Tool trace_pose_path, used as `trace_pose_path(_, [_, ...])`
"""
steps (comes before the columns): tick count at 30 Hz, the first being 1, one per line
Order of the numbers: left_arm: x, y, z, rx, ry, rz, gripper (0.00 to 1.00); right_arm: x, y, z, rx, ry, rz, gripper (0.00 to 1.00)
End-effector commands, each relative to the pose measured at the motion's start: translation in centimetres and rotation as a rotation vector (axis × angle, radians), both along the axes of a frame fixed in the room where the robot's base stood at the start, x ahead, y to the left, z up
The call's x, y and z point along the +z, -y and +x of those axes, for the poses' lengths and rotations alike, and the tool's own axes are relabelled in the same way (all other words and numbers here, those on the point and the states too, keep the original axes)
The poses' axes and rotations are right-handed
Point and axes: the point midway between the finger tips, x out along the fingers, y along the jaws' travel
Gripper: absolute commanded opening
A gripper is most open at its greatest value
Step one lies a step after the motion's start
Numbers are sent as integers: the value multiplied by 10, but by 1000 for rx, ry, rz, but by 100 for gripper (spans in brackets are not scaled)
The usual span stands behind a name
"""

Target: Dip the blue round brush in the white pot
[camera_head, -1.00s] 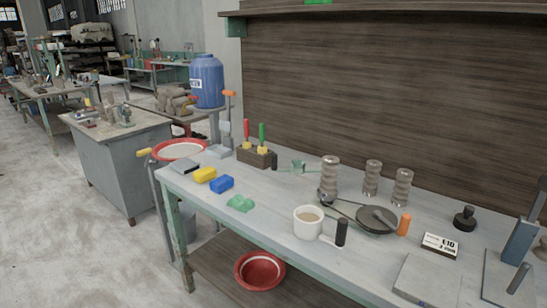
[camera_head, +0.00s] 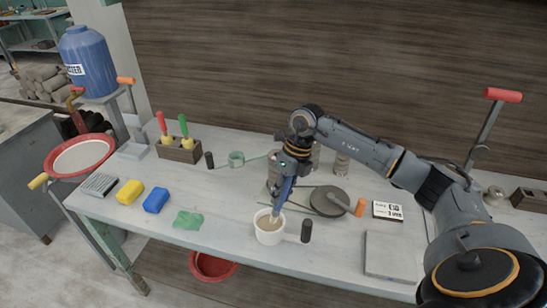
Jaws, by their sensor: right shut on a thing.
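My left gripper is out of view.
A wooden holder (camera_head: 178,153) with red and green tools stands at the back left. Yellow (camera_head: 130,192) and blue (camera_head: 155,200) blocks and a green lump (camera_head: 188,220) lie left of the pot. A grey wheel (camera_head: 329,201) and a grey slab (camera_head: 391,254) are to the right.

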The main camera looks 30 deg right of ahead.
Motion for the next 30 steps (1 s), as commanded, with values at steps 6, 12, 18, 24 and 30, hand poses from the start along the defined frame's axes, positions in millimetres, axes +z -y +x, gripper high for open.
trace_pose_path(6, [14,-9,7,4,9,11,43,24,13,8,-224,3,19,0])
trace_pose_path(12, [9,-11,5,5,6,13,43,18,14,9,-244,4,21,0])
trace_pose_path(18, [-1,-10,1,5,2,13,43,3,14,8,-242,4,21,0])
trace_pose_path(24, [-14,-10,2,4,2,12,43,-17,14,8,-241,3,20,0])
trace_pose_path(30, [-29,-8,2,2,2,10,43,-38,14,8,-240,4,19,0])
